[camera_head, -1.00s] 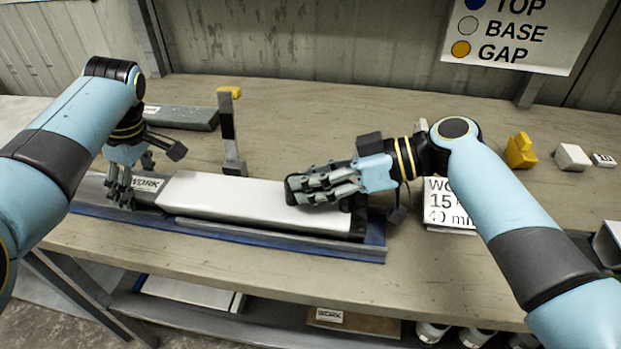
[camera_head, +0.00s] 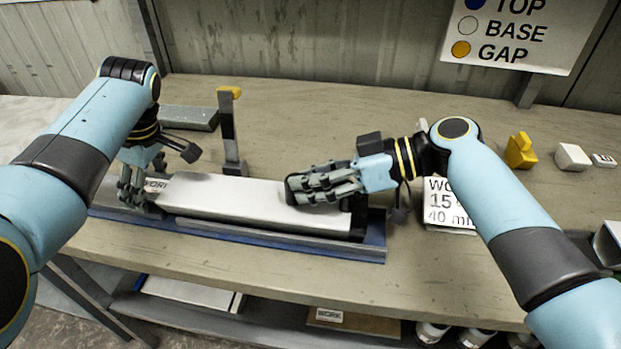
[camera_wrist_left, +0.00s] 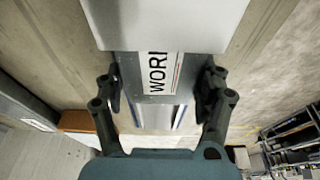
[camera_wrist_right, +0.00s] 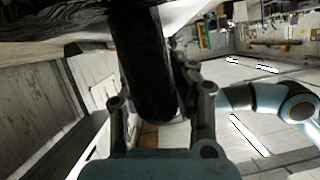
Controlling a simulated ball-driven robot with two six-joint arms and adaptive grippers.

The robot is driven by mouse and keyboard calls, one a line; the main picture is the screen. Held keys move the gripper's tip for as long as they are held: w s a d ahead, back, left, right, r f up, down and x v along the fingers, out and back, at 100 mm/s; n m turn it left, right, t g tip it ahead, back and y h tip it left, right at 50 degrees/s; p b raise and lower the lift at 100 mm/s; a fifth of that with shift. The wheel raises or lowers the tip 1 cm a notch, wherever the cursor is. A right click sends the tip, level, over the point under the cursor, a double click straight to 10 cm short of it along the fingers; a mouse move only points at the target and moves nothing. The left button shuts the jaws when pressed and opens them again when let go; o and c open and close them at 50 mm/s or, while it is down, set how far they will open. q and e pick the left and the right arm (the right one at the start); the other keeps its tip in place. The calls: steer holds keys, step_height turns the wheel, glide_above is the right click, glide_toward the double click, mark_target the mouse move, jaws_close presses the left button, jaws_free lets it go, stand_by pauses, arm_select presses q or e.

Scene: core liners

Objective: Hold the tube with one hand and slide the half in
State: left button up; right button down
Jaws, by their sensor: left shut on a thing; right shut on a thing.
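The white tube (camera_head: 235,195) lies in a grey and blue cradle (camera_head: 290,240) along the front of the bench. The grey half (camera_head: 158,184), with a WORK label, sticks out of the tube's left end; its label also shows in the left wrist view (camera_wrist_left: 158,73). My left gripper (camera_head: 135,198) is shut on the half, one finger on each side, close to the tube's end. It also shows in the left wrist view (camera_wrist_left: 162,95).
A grey upright with a yellow top (camera_head: 230,130) stands just behind the tube. A grey block (camera_head: 190,117) lies at the back left. A printed card (camera_head: 447,205), a yellow piece (camera_head: 520,150) and a white block (camera_head: 572,157) stand at the right. The bench behind the tube is mostly clear.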

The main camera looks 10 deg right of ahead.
arm_select(q)
steer(key=shift+s+d, duration=0.3)
steer(key=shift+d, duration=0.6)
steer(key=o, duration=1.2)
steer(key=shift+c, duration=0.2)
steer(key=shift+o, duration=0.2)
steer(key=shift+r, duration=4.05)
steer(key=shift+c, duration=0.3)
